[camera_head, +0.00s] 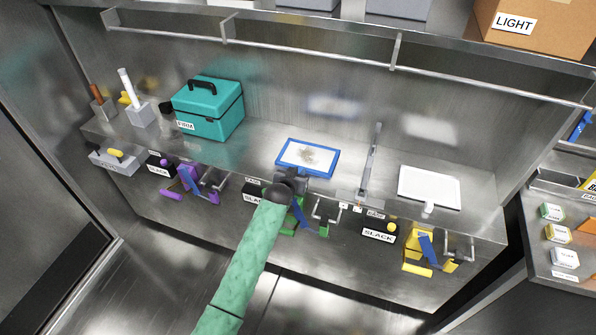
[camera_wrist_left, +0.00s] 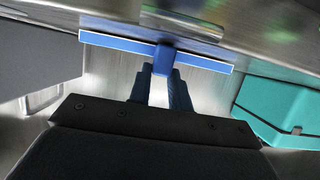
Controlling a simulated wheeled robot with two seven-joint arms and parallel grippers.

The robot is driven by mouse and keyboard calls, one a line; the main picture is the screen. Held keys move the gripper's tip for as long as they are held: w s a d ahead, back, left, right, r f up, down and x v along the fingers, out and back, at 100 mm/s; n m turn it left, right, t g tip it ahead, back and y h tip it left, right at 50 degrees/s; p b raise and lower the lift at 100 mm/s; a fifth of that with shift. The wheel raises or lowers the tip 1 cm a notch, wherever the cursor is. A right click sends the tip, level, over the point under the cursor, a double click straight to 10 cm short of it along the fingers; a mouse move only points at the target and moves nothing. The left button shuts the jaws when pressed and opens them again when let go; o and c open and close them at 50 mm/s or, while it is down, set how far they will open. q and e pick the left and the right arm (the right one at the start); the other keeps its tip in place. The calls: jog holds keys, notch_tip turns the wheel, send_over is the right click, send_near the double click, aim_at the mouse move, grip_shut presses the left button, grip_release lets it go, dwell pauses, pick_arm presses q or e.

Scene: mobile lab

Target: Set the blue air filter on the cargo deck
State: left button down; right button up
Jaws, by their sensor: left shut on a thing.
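The blue air filter (camera_head: 283,151) is a flat blue frame around a pale panel with a dirty grey-brown patch. In the head view it is over the metal counter, just beyond my left gripper (camera_head: 291,181). In the left wrist view the filter (camera_wrist_left: 110,41) shows edge-on, and my left gripper (camera_wrist_left: 163,76) is shut on the blue tab at its middle. I cannot tell whether the filter touches the counter. No surface in view is labelled as the cargo deck. My right gripper is not in view.
A teal case (camera_head: 208,112) stands left of the filter on the counter (camera_head: 262,137). A grey upright post (camera_head: 371,158) and a white framed panel (camera_head: 429,187) are to the right. Purple, green and yellow fixtures line the front edge. A rail (camera_head: 300,58) runs above.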

pick_arm(q)
jog(key=shift+f, duration=0.15)
jog(key=c, duration=1.3)
grip_release()
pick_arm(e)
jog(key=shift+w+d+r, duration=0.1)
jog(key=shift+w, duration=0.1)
pick_arm(q)
jog(key=shift+r, duration=0.25)
jog(key=shift+s+a+f, duration=0.1)
jog(key=shift+s, duration=0.2)
jog(key=b+v, duration=0.3)
jog(key=v, duration=0.8)
jog(key=shift+r, duration=0.25)
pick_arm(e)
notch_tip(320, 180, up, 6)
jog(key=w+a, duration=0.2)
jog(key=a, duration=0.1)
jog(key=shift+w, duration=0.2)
pick_arm(q)
jog(key=shift+s+a, duration=0.1)
jog(key=shift+s, duration=0.05)
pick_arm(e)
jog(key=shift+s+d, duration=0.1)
